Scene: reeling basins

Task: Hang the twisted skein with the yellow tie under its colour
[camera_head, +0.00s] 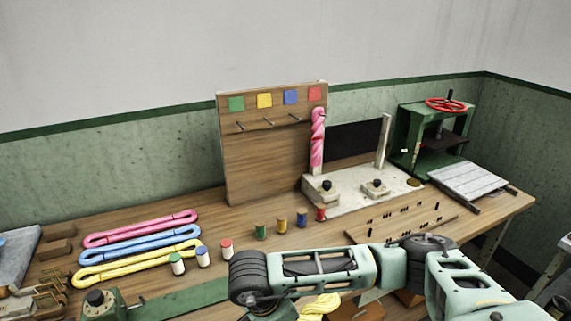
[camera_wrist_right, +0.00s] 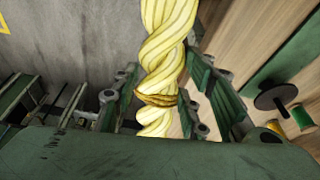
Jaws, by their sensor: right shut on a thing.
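A yellow twisted skein (camera_wrist_right: 168,45) with a darker yellow tie (camera_wrist_right: 156,99) stands between the fingers of my right gripper (camera_wrist_right: 160,92) in the right wrist view, and the gripper is shut on it. In the head view my right arm crosses the bottom and its gripper is hidden; a piece of yellow yarn (camera_head: 320,306) shows below the arm. Bare pegs (camera_head: 268,121) show under the first three. A pink twisted skein (camera_head: 318,140) hangs under red.
Pink (camera_head: 140,229), blue (camera_head: 140,244) and yellow (camera_head: 140,264) untwisted skeins lie at left. Several thread spools (camera_head: 281,224) stand before the board. A pale block with posts (camera_head: 350,195) and a green press (camera_head: 408,140) stand right.

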